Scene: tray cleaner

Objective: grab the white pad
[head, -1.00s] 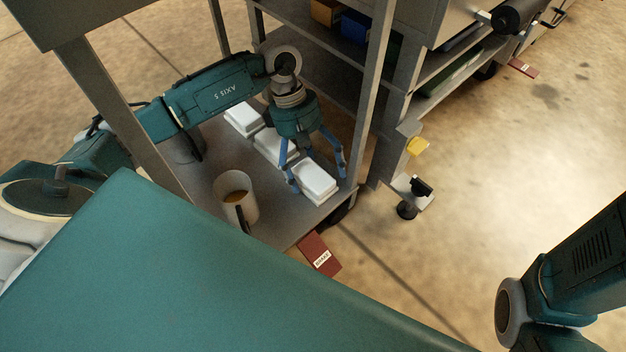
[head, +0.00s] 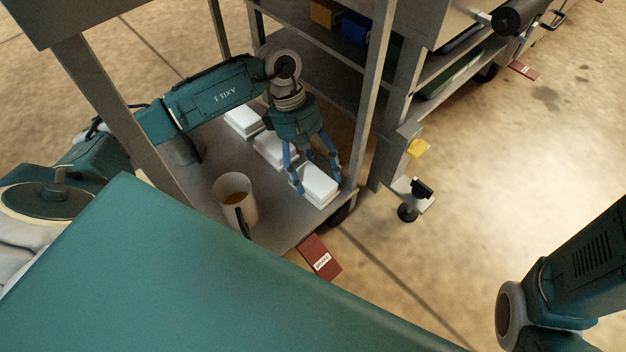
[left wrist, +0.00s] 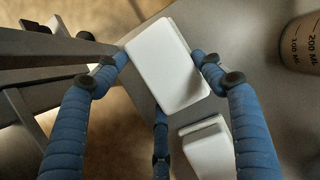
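Several white pads lie in a row on the grey cart shelf (head: 270,232). My left gripper (head: 317,180) is over the nearest white pad (head: 320,190), with its blue fingers closed in on the pad's sides. In the left wrist view the white pad (left wrist: 168,65) sits between the fingertips of the left gripper (left wrist: 164,62), which appear to touch its edges. A second white pad (head: 270,150) lies just behind, and a third white pad (head: 243,118) lies farther back. I cannot tell whether the held pad is clear of the shelf. My right gripper is out of view.
Cart posts (head: 372,90) rise close to the arm. A red booklet (head: 320,258) lies on the floor below the shelf edge. Open floor is to the right.

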